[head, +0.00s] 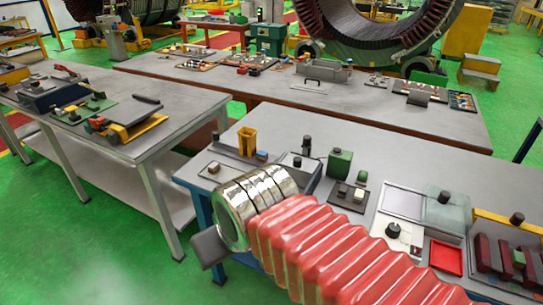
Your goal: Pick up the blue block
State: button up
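A small block (261,156) that looks partly blue lies on the near table, just right of a yellow holder. It is too small to make out well, and I see no other clear blue block. My arm, with red bellows and a chrome section, reaches across the front of the near table. A dark flat part at its end, which seems to belong to my gripper (210,247), sticks out by the table's left front edge, apart from the small block. The fingers are not clearly visible, so I cannot tell whether they hold anything.
The near table (192,172) also carries the yellow holder (247,141), a green container (340,163), a red tray (446,257) and red parts in a yellow-edged rack at right. My arm hides its front middle. Other tables stand left and behind, with green floor between.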

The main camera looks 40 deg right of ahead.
aim_at(262, 155)
jog(key=i, duration=1)
jog(key=z, duration=0.05)
